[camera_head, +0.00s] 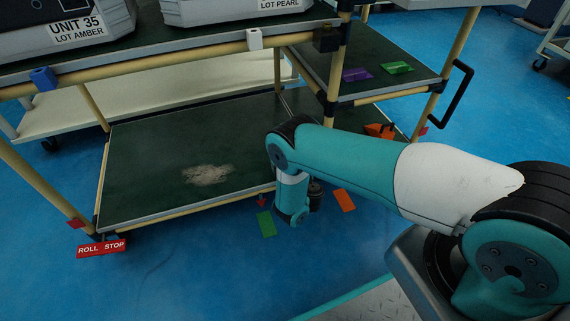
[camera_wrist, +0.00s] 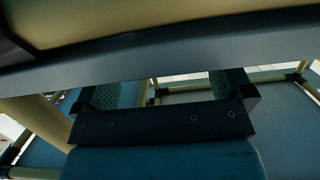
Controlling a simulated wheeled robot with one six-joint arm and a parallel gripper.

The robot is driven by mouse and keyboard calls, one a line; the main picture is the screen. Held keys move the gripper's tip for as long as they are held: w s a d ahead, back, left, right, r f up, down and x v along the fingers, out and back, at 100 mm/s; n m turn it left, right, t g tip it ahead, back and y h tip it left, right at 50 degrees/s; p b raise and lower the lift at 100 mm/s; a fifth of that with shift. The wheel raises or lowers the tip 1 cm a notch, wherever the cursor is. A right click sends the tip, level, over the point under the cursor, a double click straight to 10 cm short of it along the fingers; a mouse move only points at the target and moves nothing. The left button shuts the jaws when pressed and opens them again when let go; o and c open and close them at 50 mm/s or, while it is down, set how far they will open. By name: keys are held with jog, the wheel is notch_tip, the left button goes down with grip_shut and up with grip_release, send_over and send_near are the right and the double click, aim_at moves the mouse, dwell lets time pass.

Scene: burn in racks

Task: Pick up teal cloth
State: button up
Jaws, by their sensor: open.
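I can make out no teal cloth in either view. My gripper shows in the wrist view (camera_wrist: 172,92), with its two dark fingers apart and textured inner pads. Nothing shows between the fingers. A grey shelf edge crosses close in front of the camera and hides part of the view beyond. In the head view my arm reaches left to the cart's right end, and its wrist hangs beside the lower shelf (camera_head: 135,160); the fingers are not clear there.
The lower shelf has a pale worn patch (camera_head: 208,175). Purple (camera_head: 356,74) and green (camera_head: 397,67) pieces lie on the right-hand side shelf. Green (camera_head: 266,224) and orange (camera_head: 344,200) cards lie near my wrist. Cart posts and a black handle (camera_head: 457,93) stand close by. Blue floor is clear in front.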

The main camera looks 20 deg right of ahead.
jog(key=w+b, duration=0.1)
jog(key=w+f+b, duration=0.1)
jog(key=w, duration=0.1)
jog(key=shift+d, duration=0.15)
jog(key=shift+w+r, duration=0.1)
jog(key=shift+w, duration=0.25)
jog(key=c, duration=1)
jog(key=shift+s, duration=0.1)
